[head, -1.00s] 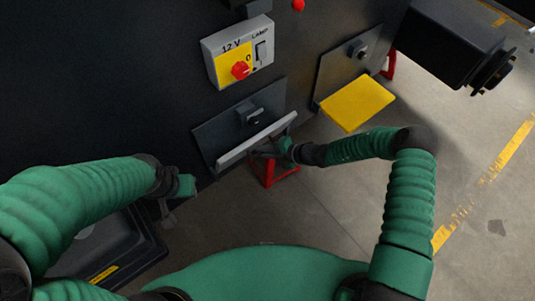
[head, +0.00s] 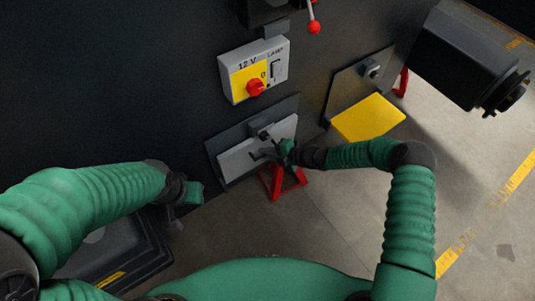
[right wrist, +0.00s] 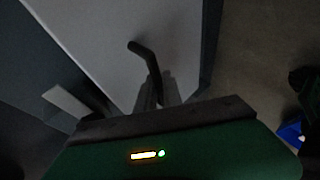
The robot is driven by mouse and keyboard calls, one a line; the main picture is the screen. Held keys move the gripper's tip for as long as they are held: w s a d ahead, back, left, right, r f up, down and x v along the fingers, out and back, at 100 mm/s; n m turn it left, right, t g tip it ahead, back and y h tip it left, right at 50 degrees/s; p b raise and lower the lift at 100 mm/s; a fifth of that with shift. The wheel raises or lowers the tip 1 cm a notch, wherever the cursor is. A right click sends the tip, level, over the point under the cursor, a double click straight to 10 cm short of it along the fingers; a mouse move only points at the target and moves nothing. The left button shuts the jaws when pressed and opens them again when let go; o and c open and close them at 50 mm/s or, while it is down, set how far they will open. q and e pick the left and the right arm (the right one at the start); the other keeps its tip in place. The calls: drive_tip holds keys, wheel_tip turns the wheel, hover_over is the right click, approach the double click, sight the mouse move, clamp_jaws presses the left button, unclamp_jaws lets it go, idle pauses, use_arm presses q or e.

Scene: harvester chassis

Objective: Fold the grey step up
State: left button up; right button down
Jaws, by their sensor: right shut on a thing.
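The grey step (head: 238,158) is tilted steeply up, close to its dark backing plate (head: 215,147) on the chassis wall. Its pale face fills the middle of the right wrist view (right wrist: 115,30). A black bent handle (right wrist: 143,52) stands off that face. My right gripper (head: 276,151) is at the right part of the step's face. In the right wrist view its fingers (right wrist: 156,92) are shut on the lower end of the handle. My left gripper (head: 178,222) hangs low to the left, apart from the step; its jaws are too dark to read.
A yellow step (head: 368,117) sticks out to the right, with a red stand behind it. A red stand (head: 283,182) is below the grey step. A switch box (head: 254,70) is above. A dark tray (head: 125,245) lies at lower left. The floor in front is clear.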

drive_tip(key=shift+w+a+r, duration=0.2)
drive_tip(key=shift+w+r, duration=0.15)
drive_tip(key=shift+r, duration=0.05)
drive_tip(key=c, duration=1.8)
unclamp_jaws()
drive_tip(key=v, duration=0.5)
drive_tip(key=p+v, duration=0.1)
drive_tip(key=v, duration=0.5)
drive_tip(key=f+p+v, duration=0.1)
drive_tip(key=v, duration=0.4)
drive_tip(key=shift+s+d+r, duration=0.2)
drive_tip(key=shift+s+d, duration=0.2)
drive_tip(key=shift+d, duration=0.15)
